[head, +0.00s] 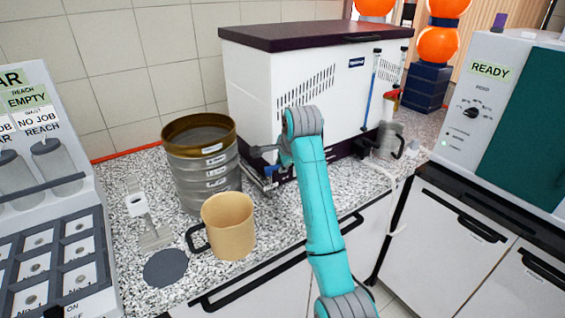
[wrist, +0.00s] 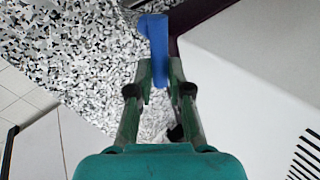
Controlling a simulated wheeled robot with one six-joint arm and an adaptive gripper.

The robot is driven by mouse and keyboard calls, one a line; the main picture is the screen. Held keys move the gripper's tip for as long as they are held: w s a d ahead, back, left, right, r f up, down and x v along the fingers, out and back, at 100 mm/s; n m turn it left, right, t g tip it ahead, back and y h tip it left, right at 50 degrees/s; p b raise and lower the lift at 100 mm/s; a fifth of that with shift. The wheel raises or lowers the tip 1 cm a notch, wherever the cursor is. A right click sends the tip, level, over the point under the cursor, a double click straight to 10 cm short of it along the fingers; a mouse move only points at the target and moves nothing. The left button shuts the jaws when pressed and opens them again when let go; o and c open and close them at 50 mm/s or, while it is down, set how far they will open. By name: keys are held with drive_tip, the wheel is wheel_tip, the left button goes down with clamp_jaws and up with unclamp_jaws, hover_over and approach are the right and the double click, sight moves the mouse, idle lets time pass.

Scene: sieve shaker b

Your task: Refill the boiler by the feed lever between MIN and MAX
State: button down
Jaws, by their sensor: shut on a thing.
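The boiler is a white box (head: 258,88) with a dark lid, standing on the speckled counter. A sight tube (head: 371,88) with blue in it is on its right side; MIN and MAX marks are too small to read. In the wrist view a blue lever (wrist: 155,36) stands beside the boiler's dark lower edge. My gripper (wrist: 159,78) is shut on the lever's near end. In the head view my arm reaches the boiler's lower left front, and the gripper and lever are mostly hidden there.
A sieve stack (head: 203,170) and a tan mug (head: 229,226) stand left of my arm. A brush (head: 150,225) and a dark disc (head: 165,268) lie on the counter. A clear jug (head: 388,140) is at the boiler's right. A READY machine (head: 490,110) stands at far right.

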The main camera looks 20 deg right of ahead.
drive_tip(key=shift+s+a+m+h, duration=0.15)
drive_tip(key=shift+s+m+h, duration=0.25)
drive_tip(key=shift+m, duration=0.5)
drive_tip(key=shift+s+a+m+h, duration=0.1)
drive_tip(key=shift+s+m+h, duration=0.1)
drive_tip(key=shift+m+h, duration=0.55)
drive_tip(key=shift+m, duration=0.25)
drive_tip(key=c, duration=1.1)
unclamp_jaws()
drive_tip(key=v, duration=0.7)
drive_tip(key=shift+r, duration=0.25)
drive_tip(key=shift+s, duration=0.1)
